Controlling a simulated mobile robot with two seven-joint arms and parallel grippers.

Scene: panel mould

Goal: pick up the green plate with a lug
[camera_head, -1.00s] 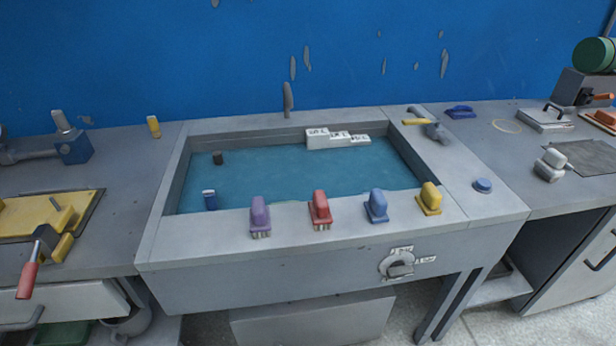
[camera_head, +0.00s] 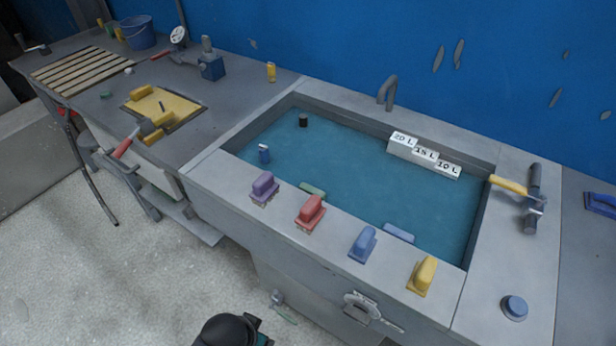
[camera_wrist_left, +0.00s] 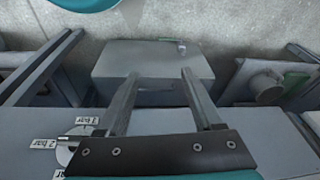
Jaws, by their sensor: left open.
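A small green piece (camera_head: 312,190) lies in the blue water of the basin, just behind the red-handled brush. The brush and basin rim partly hide it, so I cannot tell whether it is a plate with a lug. Another small green thing (camera_head: 105,94) lies on the left bench, too small to make out. In the left wrist view a green edge (camera_wrist_left: 295,82) shows at the right, low by the floor. My left gripper (camera_wrist_left: 161,74) is open and empty, its fingers spread over the basin's front side and a grey box. My right gripper is not in view.
Purple (camera_head: 264,188), red (camera_head: 310,212), blue (camera_head: 362,244) and yellow (camera_head: 423,274) handled tools line the basin's front rim (camera_head: 335,250). White step blocks (camera_head: 424,153) stand at the back. A yellow mould panel (camera_head: 165,108) lies on the left bench. The floor (camera_head: 130,270) at left is clear.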

